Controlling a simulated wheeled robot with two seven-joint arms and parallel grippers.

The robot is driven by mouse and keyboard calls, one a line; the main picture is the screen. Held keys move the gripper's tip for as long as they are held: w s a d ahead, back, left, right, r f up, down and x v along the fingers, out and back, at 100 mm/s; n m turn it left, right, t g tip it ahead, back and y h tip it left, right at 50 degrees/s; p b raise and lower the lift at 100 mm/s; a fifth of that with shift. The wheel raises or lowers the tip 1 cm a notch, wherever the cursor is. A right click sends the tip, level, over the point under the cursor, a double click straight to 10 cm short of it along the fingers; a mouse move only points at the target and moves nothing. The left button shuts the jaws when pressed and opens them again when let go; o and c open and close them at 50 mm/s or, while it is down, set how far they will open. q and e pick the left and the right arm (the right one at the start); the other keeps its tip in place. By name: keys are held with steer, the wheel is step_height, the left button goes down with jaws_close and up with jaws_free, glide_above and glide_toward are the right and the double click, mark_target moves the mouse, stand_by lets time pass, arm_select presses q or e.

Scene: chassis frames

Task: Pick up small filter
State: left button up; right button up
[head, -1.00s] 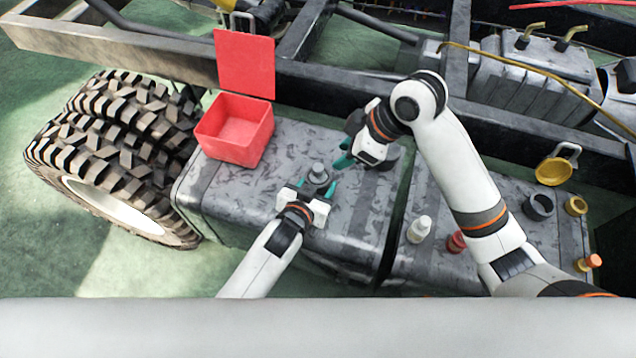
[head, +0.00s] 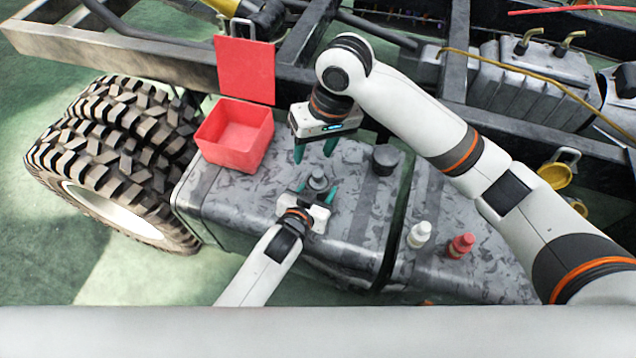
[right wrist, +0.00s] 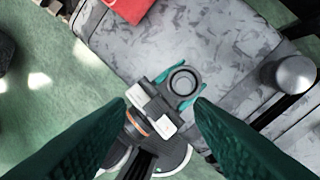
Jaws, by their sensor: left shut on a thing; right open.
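The small filter (head: 317,181) looks like a short grey round part with a narrower top. My left gripper (head: 317,191) is shut on it, with teal fingers on both sides, just above or at the top of the grey mottled tank (head: 250,205); I cannot tell if it touches. In the right wrist view the filter (right wrist: 184,82) shows from above as a dark ring with a grey centre. My right gripper (head: 314,150) is open and empty, fingers pointing down, just behind the filter. In the right wrist view its fingers (right wrist: 160,106) frame the left gripper.
An open red bin (head: 235,135) stands at the tank's back left corner. A black round cap (head: 385,160) is right of the filter. A white bottle (head: 420,235) and a red bottle (head: 461,245) stand on the right tank. A dark frame rail (head: 150,62) runs behind.

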steer(key=m+h, duration=0.2)
steer(key=m, duration=0.4)
glide_above(318, 173)
steer(key=shift+h, duration=0.3)
steer(key=f, duration=0.5)
steer(key=shift+s+f, duration=0.2)
steer(key=shift+w+f, duration=0.2)
steer(key=shift+f, duration=2.65)
steer(key=c, duration=0.8)
arm_select(q)
steer(key=shift+f, duration=0.1)
arm_select(e)
step_height(318, 173, up, 10)
steer(key=shift+r, duration=0.1)
arm_select(q)
steer(key=o, duration=1.2)
